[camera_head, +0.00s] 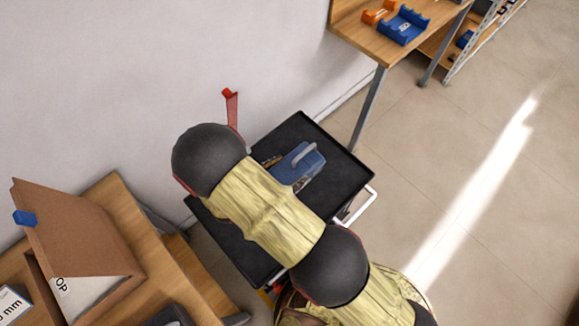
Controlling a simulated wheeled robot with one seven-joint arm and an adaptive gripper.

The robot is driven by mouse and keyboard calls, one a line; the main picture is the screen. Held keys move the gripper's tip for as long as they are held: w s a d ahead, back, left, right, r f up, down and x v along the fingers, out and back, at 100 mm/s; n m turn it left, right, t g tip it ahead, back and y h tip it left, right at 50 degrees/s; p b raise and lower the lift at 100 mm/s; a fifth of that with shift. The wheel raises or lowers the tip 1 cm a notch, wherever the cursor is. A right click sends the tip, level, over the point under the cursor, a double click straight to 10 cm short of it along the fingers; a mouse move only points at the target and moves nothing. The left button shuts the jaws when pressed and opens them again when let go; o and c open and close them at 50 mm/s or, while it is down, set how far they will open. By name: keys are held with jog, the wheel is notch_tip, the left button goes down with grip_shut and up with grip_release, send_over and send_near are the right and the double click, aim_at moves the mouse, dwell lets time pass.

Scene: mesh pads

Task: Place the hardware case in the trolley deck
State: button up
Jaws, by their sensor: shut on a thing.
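A blue case with a grey handle (298,165), which looks like the hardware case, shows at the trolley's black deck (325,140). My arm hides part of it, and brownish bits show at its left and lower edges. From this view I cannot tell whether it rests on the deck or hangs just above it. My arm reaches over the deck from the lower right to the upper left. My gripper is hidden behind the arm, so its hold does not show.
A thin red piece (231,107) sticks up behind my arm near the wall; I cannot tell what it belongs to. A wooden table with a brown box (78,235) is at lower left. A bench with a blue holder (403,25) is at upper right. Floor (490,210) right of the trolley is clear.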

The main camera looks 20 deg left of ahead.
jog(key=shift+w, duration=0.15)
jog(key=o, duration=2)
jog(key=shift+f, duration=0.1)
jog(key=shift+o, duration=0.3)
